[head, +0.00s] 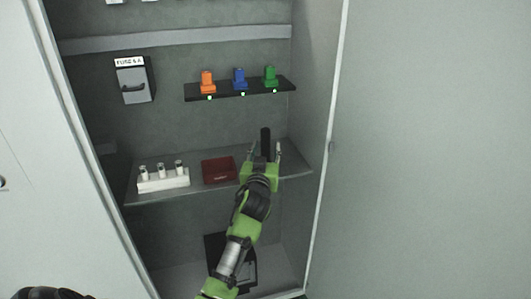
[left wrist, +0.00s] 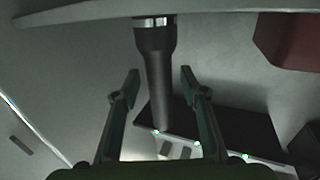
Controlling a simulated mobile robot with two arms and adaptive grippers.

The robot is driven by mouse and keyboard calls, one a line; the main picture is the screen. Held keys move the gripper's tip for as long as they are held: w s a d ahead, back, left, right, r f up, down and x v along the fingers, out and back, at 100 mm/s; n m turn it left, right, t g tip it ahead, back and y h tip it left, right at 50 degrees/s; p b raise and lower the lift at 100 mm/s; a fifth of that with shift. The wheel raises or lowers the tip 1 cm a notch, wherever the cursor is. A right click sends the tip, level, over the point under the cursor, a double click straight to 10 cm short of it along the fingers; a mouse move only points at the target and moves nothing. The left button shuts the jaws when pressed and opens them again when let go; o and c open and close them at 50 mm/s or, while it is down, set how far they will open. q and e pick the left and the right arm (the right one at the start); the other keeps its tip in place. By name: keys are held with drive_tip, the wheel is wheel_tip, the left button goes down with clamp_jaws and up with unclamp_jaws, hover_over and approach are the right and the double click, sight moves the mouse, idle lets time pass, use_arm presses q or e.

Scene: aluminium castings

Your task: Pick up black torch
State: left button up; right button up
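The black torch (head: 265,138) stands upright on the middle shelf, near its right end. In the left wrist view the torch (left wrist: 155,60) shows with its wider, silver-ringed end at the shelf and its narrow handle pointing down the picture. My left gripper (head: 264,150) is open at the torch. In the left wrist view its fingers (left wrist: 160,80) lie on either side of the torch, with a visible gap on both sides. My right gripper is not in view.
The middle shelf (head: 215,190) also holds a dark red box (head: 219,170) and a white rack (head: 163,180) with several fuses. Above is a black ledge (head: 222,94) with orange, blue and green plugs. The cabinet's right wall (head: 312,100) is close to the gripper.

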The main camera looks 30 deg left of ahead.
use_arm(q)
clamp_jaws()
drive_tip(key=shift+r, duration=0.15)
